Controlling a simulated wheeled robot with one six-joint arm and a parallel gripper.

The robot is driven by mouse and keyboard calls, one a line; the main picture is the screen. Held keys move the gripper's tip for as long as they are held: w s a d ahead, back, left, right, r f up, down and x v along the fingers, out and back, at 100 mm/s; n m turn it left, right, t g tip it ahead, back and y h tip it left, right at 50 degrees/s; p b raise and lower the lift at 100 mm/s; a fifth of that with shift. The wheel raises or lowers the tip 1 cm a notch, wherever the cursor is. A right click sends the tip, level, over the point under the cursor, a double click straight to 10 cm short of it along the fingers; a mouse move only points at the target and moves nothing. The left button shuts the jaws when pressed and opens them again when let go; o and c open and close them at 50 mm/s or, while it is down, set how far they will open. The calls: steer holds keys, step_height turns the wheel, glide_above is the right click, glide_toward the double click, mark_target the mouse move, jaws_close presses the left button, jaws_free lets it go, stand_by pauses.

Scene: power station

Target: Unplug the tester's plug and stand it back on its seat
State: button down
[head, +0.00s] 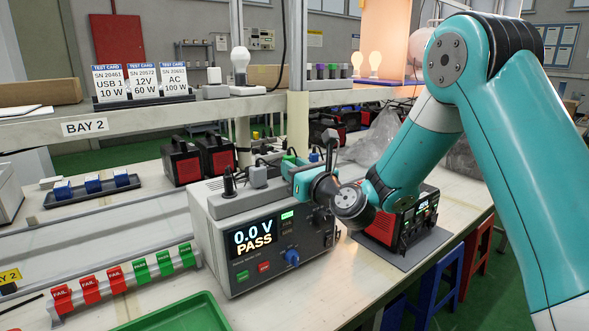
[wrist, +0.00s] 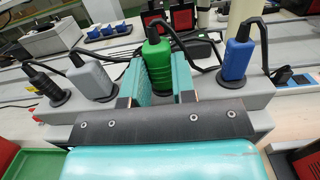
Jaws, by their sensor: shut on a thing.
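The tester (head: 222,252) is a grey box whose screen reads 0.0 V PASS. Several plugs stand in a row along its top. The black plug (wrist: 46,83), grey plug (wrist: 90,76) and blue plug (wrist: 237,56) stand upright on round dark seats. The green plug (wrist: 158,66), with a black cable, is upright between my gripper's teal fingers (wrist: 159,84), and they are shut on it. It is in line with the others, at the tester's top. Its lower end is partly hidden, so I cannot tell whether it touches its seat. In the head view my gripper (head: 300,176) reaches over the tester's right side.
A red and black power station (head: 384,229) with a lit display stands on a grey mat (head: 437,243) to the right, near the table edge. FAIL and PASS tags (head: 112,279) and a green tray (head: 185,315) lie in front left. A shelf (head: 150,119) crosses behind.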

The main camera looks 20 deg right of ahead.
steer(key=shift+f, duration=0.15)
steer(key=c, duration=0.9)
jaws_free()
steer(key=shift+o, duration=0.2)
steer(key=shift+s, duration=0.1)
steer(key=shift+s+d+f+b, duration=0.2)
steer(key=shift+s+b, duration=0.1)
steer(key=shift+b, duration=0.2)
steer(key=b+v, duration=1.5)
steer(key=v, duration=0.1)
steer(key=shift+s, duration=0.25)
steer(key=shift+r, duration=0.1)
